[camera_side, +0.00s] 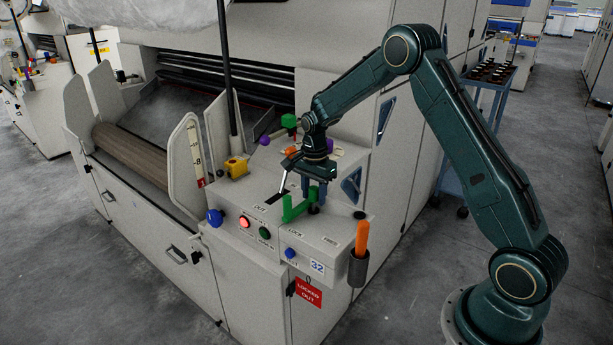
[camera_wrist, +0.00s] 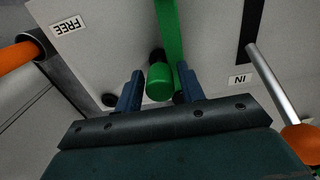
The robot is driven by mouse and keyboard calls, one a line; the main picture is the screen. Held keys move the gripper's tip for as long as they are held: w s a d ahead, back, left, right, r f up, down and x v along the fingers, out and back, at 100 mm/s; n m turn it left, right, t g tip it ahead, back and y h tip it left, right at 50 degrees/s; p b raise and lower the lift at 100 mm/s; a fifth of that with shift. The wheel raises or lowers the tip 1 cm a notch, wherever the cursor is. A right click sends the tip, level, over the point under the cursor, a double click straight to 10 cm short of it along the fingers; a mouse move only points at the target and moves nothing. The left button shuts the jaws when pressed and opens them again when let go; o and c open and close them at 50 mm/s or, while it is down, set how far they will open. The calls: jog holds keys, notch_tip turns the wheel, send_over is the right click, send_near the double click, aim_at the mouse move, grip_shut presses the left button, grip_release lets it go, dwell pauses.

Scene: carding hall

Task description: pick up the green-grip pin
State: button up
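The green-grip pin is most likely the green upright grip (camera_side: 313,194) on the grey control panel. Narrow gaps show; contact is not visible. The pin's shank is hidden.
A metal lever (camera_side: 282,186) with an orange knob (camera_wrist: 304,136) leans left of the fingers. An orange handle (camera_side: 362,237) stands in a dark cup (camera_side: 359,268) on the right. A yellow block (camera_side: 237,168) and a blue knob (camera_side: 215,217) are on the panel's left.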

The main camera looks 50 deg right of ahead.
jog(key=c, duration=0.7)
jog(key=shift+r, duration=0.1)
notch_tip(320, 180, up, 20)
jog(key=shift+f, duration=0.1)
dwell(0.3)
dwell(0.6)
jog(key=shift+r, duration=4)
